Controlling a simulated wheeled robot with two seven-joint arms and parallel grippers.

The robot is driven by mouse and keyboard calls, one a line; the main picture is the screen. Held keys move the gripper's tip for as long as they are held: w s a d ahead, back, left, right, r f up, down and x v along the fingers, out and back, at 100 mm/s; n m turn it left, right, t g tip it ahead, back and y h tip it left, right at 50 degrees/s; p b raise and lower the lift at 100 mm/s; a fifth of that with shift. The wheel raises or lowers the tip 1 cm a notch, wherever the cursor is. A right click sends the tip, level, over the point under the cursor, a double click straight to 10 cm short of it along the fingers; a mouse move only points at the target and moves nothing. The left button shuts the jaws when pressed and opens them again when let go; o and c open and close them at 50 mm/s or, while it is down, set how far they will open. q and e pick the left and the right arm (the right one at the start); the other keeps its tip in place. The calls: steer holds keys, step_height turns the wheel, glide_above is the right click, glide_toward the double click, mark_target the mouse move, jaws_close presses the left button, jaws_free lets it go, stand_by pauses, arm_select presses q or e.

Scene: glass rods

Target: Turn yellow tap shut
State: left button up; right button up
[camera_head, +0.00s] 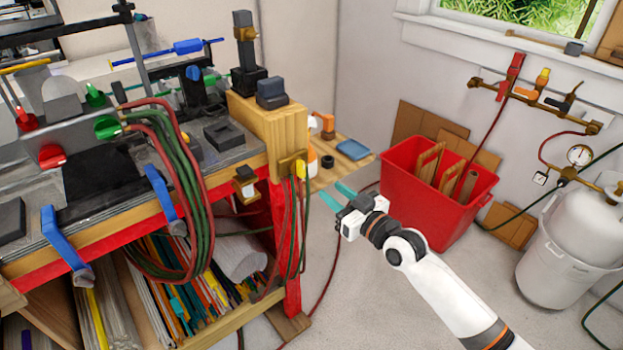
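A small yellow tap handle (301,170) stands upright on a brass fitting at the right end of the workbench, with red and green hoses hanging below it. Another yellow-orange knob (543,77) shows on the wall-mounted brass pipe at the upper right. My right gripper (336,196) reaches in from the lower right. Its two teal fingers are apart with nothing between them. They point toward the bench end, to the right of the yellow tap handle and slightly lower in the picture, and look clear of it. My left gripper is not in view.
The cluttered workbench (110,220) fills the left, with looped hoses and blue clamps along its edge. A red bin (425,205) with wooden pieces stands behind my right arm. A white gas tank (565,255) stands at the right. Open floor lies around my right arm.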

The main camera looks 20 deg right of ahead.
mark_target(304, 170)
steer(key=x, duration=1)
steer(key=shift+w+f, duration=0.1)
steer(key=shift+w, duration=0.15)
steer(key=shift+a, duration=0.1)
jaws_close()
